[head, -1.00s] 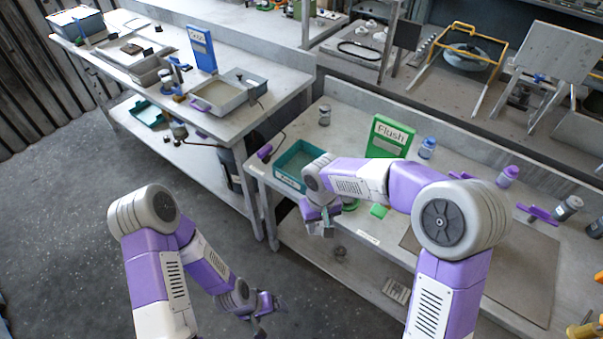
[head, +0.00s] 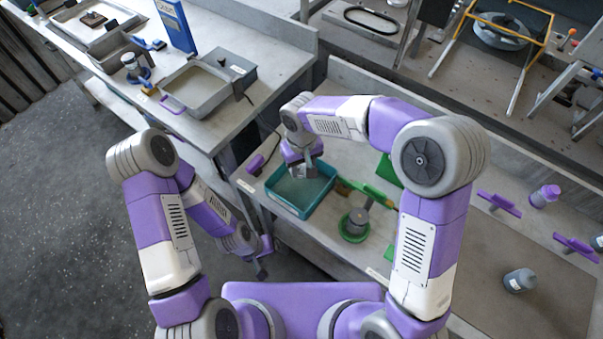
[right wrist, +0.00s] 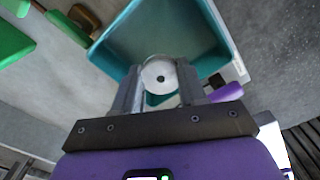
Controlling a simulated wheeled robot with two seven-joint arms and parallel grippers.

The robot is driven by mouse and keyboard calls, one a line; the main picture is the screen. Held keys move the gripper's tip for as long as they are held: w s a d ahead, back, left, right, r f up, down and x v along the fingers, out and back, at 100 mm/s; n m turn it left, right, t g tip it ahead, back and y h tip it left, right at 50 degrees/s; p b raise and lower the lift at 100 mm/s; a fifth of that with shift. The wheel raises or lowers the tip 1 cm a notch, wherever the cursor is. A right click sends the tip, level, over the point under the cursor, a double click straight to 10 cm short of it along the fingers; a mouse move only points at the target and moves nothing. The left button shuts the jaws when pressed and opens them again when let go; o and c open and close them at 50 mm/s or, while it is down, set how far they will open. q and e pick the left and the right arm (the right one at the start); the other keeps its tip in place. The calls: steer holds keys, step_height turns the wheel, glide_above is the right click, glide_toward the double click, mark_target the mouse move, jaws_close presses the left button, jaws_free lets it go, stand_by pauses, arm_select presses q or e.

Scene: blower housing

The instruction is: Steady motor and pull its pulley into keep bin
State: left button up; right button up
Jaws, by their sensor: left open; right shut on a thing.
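A pale grey-white round pulley (right wrist: 160,76) with a dark centre hole sits between the fingers of my right gripper (right wrist: 163,92), which is shut on it. In the head view my right gripper (head: 304,172) is over the teal keep bin (head: 322,197); the pulley is hard to make out there. The motor (head: 356,221) stands upright on a green round base on the bench, right of the bin. My left gripper (head: 264,262) is open and empty, low in front of the bench edge and away from the motor.
A green object (head: 372,194) lies behind the motor, next to a brown-handled tool. A grey bottle (head: 519,281) and purple-handled parts (head: 499,204) stand at the right. A side bench at the left holds a grey tray (head: 196,90). The bench mat at the right is largely clear.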

steer(key=b, duration=0.1)
glide_above(302, 189)
step_height(302, 189, down, 5)
step_height(302, 189, down, 4)
steer(key=shift+f+b, duration=0.15)
steer(key=shift+b, duration=0.4)
steer(key=shift+f, duration=0.15)
steer(key=o, duration=1.2)
steer(key=shift+c, duration=0.2)
